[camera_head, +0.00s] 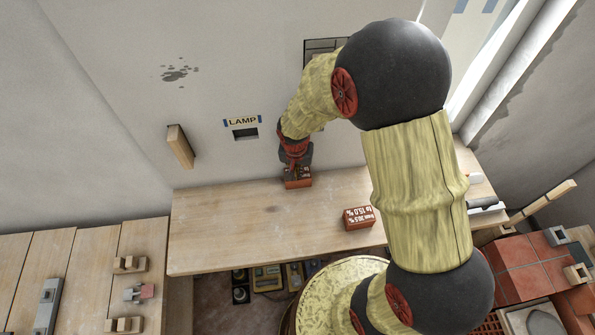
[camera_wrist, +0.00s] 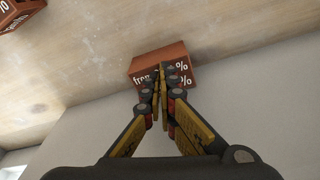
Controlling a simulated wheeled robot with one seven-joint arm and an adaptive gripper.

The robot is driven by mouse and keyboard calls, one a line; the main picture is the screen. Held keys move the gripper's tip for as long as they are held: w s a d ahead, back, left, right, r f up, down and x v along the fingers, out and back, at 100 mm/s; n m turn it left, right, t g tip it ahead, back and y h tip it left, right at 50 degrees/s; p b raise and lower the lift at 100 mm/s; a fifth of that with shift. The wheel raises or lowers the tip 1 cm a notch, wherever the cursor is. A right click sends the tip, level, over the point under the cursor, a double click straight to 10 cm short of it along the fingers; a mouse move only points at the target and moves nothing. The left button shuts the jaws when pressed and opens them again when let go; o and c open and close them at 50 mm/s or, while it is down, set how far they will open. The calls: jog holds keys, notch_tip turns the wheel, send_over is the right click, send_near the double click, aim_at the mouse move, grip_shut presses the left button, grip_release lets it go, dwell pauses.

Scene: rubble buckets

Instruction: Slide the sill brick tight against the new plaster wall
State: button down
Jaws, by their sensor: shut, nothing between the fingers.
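A red brick (camera_head: 298,182) with white lettering sits on the wooden sill board (camera_head: 230,225), near the pale plaster wall (camera_head: 225,150). In the wrist view the brick (camera_wrist: 158,62) lies where the board meets the grey wall surface; whether a gap is left I cannot tell. My gripper (camera_head: 295,168) points down at the brick from the wall side. In the wrist view the gripper (camera_wrist: 164,90) is shut and empty, its fingertips overlapping the brick's lettered face. Contact is unclear.
A second red lettered brick (camera_head: 358,218) sits to the right on the board; a brick also shows in the wrist view's corner (camera_wrist: 18,10). A wooden block (camera_head: 181,146) projects from the wall beside the LAMP label (camera_head: 243,121). The board's left part is clear.

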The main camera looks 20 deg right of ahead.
jog(key=shift+s+f, duration=0.2)
jog(key=s+a, duration=0.2)
jog(key=s, duration=0.1)
jog(key=s+a+b, duration=0.1)
jog(key=s+a, duration=0.1)
jog(key=s, duration=0.1)
jog(key=s+a, duration=0.2)
jog(key=s, duration=0.2)
jog(key=shift+s+r, duration=0.1)
jog(key=shift+r, duration=0.1)
jog(key=shift+s+d+n, duration=0.15)
jog(key=shift+s+n, duration=0.05)
jog(key=shift+n, duration=0.3)
jog(key=s+n, duration=0.1)
jog(key=s+n+g, duration=0.1)
jog(key=s, duration=0.1)
jog(key=shift+d, duration=0.4)
jog(key=s+d+r+n+t+b, duration=0.1)
jog(key=s+d+r+t+b, duration=0.1)
jog(key=r+b, duration=0.4)
jog(key=s+d+r+n+t+y+b, duration=0.1)
jog(key=s+d+r+t+b, duration=0.2)
jog(key=r+b, duration=0.4)
notch_tip(320, 180, up, 4)
jog(key=shift+s+r+n, duration=0.1)
jog(key=shift+s+n, duration=0.3)
jog(key=shift+s, duration=0.1)
